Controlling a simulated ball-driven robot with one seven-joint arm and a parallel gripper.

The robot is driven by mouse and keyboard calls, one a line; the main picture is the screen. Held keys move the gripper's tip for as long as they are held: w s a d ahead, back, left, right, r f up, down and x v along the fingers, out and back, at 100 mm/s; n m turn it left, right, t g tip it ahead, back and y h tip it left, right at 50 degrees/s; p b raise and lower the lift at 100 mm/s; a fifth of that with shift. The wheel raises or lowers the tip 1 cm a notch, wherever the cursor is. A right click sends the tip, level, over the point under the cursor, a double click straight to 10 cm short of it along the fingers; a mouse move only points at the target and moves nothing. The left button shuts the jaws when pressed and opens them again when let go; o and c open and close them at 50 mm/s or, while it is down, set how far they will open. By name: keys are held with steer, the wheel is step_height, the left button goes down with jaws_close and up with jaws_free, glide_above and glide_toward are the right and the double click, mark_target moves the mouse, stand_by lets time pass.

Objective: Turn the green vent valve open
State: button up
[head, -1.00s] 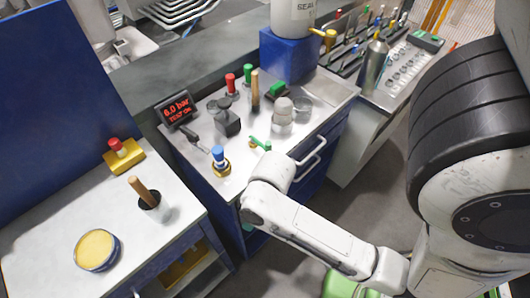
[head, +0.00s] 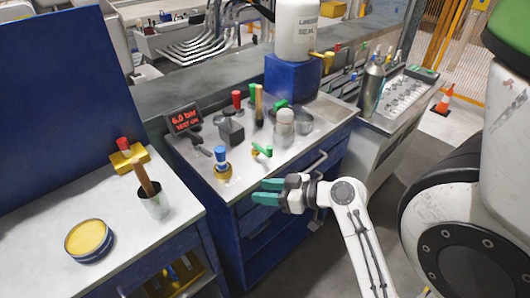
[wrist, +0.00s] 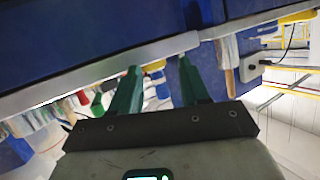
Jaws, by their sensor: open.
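The green vent valve (head: 262,150) is a small green lever on a brass fitting, standing near the front edge of the middle bench in the head view. My gripper (head: 262,191) has two dark green fingers, spread apart with nothing between them. It is in front of the bench's front edge, below the valve in the picture and apart from it. In the wrist view, my gripper (wrist: 158,75) shows open against a blue panel and a pale edge. I cannot make out the valve there.
A grey metal piece with a pale domed top (head: 285,122) stands behind right. A display (head: 184,119) reads 6.0 bar. A drawer handle (head: 312,163) sticks out from the bench front.

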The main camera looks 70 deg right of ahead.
mark_target(264, 152)
steer(key=s+d+r+m+t+h+b, duration=0.2)
steer(key=s+d+r+t+h, duration=0.15)
steer(key=s+d+h, duration=0.35)
steer(key=w+d+p, duration=0.1)
steer(key=w, duration=0.2)
steer(key=w+d+y, duration=0.1)
steer(key=w+d, duration=0.1)
steer(key=w, duration=0.2)
steer(key=w+d+r+y+p, duration=0.1)
steer(key=w, duration=0.3)
steer(key=shift+w+d+g+p, duration=0.1)
steer(key=shift+d+g+p, duration=0.2)
steer(key=shift+d+g, duration=0.1)
steer(key=shift+f, duration=0.1)
steer(key=shift+c, duration=0.3)
jaws_close()
